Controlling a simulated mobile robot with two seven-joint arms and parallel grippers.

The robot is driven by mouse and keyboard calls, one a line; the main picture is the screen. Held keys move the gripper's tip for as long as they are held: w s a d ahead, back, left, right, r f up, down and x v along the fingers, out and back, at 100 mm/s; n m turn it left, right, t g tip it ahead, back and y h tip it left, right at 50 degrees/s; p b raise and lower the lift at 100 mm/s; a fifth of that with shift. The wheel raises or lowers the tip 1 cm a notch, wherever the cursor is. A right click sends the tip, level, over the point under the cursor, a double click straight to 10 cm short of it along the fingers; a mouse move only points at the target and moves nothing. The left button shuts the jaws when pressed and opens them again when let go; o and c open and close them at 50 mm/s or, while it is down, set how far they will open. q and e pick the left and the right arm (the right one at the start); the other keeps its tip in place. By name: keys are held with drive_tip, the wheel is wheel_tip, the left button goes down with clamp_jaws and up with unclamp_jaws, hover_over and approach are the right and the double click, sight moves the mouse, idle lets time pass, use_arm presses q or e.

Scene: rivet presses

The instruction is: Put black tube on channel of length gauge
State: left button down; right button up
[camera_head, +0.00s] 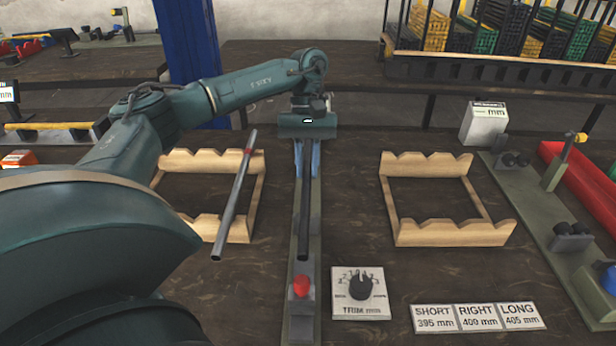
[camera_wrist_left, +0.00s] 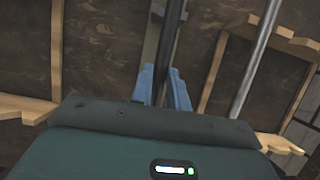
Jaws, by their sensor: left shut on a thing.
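My left gripper (camera_head: 307,160) points down over the long grey-green strip of the length gauge (camera_head: 300,328), its blue fingers shut on the black tube (camera_head: 304,215). The tube lies lengthwise along the strip, its near end close to the red button (camera_head: 301,286). I cannot tell whether it rests in the channel or hangs just above it. In the left wrist view the tube (camera_wrist_left: 174,30) runs between the blue fingers (camera_wrist_left: 162,88), above the strip (camera_wrist_left: 152,40). The tube's far end is hidden by my gripper. My right gripper is not in view.
A grey tube with a red band (camera_head: 235,195) lies across the left wooden rack (camera_head: 212,160). The right wooden rack (camera_head: 450,233) is empty. A trim dial (camera_head: 360,292) and length labels (camera_head: 478,318) lie nearby. A green fixture (camera_head: 520,190) and red tubes (camera_head: 585,190) are at right.

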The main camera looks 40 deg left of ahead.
sight(307, 168)
use_arm(q)
wheel_tip(307, 168, down, 3)
drive_tip(key=shift+f, duration=0.15)
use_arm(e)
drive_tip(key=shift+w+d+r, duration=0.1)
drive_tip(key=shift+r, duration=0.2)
use_arm(q)
drive_tip(key=c, duration=1.3)
unclamp_jaws()
drive_tip(key=shift+c, duration=0.2)
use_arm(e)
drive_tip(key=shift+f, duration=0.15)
use_arm(q)
drive_tip(key=p+v, duration=0.2)
drive_tip(key=v, duration=0.9)
drive_tip(key=shift+w+r, duration=0.1)
drive_tip(key=shift+r, duration=0.25)
drive_tip(key=shift+a+r, duration=0.1)
drive_tip(key=shift+r, duration=0.05)
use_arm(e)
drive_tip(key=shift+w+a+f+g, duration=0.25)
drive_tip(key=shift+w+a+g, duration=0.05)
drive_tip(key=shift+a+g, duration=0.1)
